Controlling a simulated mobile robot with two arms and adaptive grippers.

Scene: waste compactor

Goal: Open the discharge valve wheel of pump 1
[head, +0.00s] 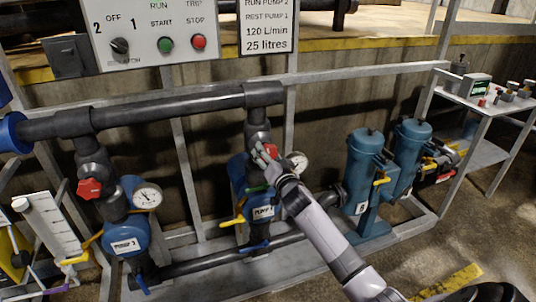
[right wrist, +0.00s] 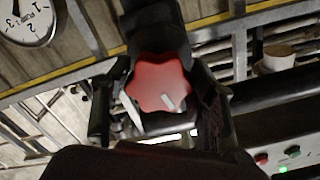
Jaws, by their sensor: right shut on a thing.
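The red lobed valve wheel (right wrist: 160,82) of pump 1 sits between the two dark fingers of my right gripper (right wrist: 158,105) in the right wrist view. A pale mark shows on the wheel's face. In the head view my right gripper (head: 264,158) is at the upright pipe above the right-hand blue pump (head: 238,178), and it hides most of the wheel there. The gripper is shut on the wheel. The gauge (head: 297,162) of this pump is just right of the gripper; it also shows in the right wrist view (right wrist: 28,18). My left gripper is not in view.
Another blue pump (head: 124,235) with a red wheel (head: 89,189) and gauge (head: 147,197) stands at left. A control panel (head: 152,35) hangs above. Blue filter housings (head: 362,175) stand right of my arm. A thick black pipe (head: 165,115) runs across above the pumps.

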